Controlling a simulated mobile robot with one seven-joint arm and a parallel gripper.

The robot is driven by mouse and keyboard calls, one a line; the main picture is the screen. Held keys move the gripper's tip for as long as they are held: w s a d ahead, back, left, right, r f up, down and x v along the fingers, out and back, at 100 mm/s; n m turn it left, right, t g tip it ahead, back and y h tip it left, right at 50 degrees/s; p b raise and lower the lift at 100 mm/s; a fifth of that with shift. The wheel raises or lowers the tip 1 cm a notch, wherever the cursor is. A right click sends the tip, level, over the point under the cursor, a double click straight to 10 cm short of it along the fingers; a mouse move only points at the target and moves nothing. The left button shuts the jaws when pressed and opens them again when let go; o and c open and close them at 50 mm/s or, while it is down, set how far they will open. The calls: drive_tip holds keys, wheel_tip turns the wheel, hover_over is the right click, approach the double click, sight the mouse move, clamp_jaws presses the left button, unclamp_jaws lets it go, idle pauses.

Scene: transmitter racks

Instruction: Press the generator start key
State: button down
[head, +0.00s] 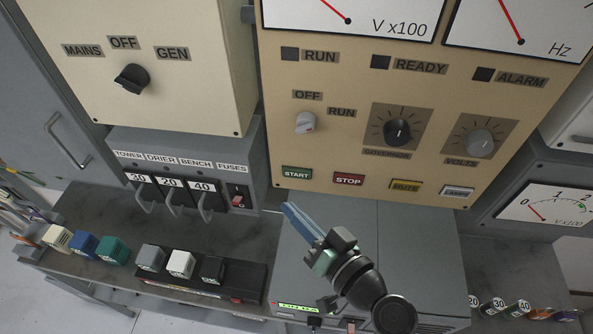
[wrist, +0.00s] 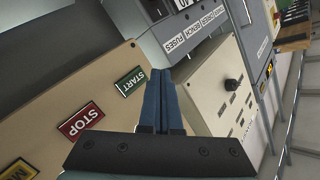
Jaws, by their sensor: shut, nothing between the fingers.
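The green START key (head: 297,173) is at the lower left of the beige generator panel (head: 345,165). In the wrist view the START key (wrist: 130,81) is just left of the blue fingertips. My gripper (head: 287,207) is shut and empty, its blue fingers pointing up and left. In the head view the tips are a little below the START key, with a gap in the picture. In the wrist view my gripper (wrist: 159,74) has its two fingers side by side. I cannot tell the depth between tips and panel. The key is not hidden.
The red STOP key (head: 348,179), yellow MUTE key (head: 405,186) and LAMPS key (head: 457,191) sit right of START. The fuse box (head: 190,143) with its levers and red switch (head: 238,200) is to the left. A grey cabinet (head: 410,240) lies below the panel.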

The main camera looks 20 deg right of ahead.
sight(287, 173)
drive_tip(key=shift+w+d+b, duration=0.25)
drive_tip(key=shift+w+d, duration=0.5)
drive_tip(key=shift+w, duration=0.25)
drive_tip(key=shift+w+d+b, duration=0.25)
drive_tip(key=shift+w+d, duration=0.45)
drive_tip(key=shift+w, duration=0.3)
drive_tip(key=shift+w, duration=0.1)
idle(0.5)
drive_tip(key=shift+w+d+b, duration=0.2)
drive_tip(key=shift+w+b, duration=0.05)
drive_tip(key=shift+b, duration=0.15)
drive_tip(key=shift+w+d, duration=0.2)
drive_tip(key=shift+w, duration=0.1)
idle(0.4)
drive_tip(key=shift+s+a, duration=0.1)
drive_tip(key=shift+s, duration=0.05)
idle(0.3)
drive_tip(key=shift+s+a, duration=0.35)
drive_tip(key=shift+s, duration=0.15)
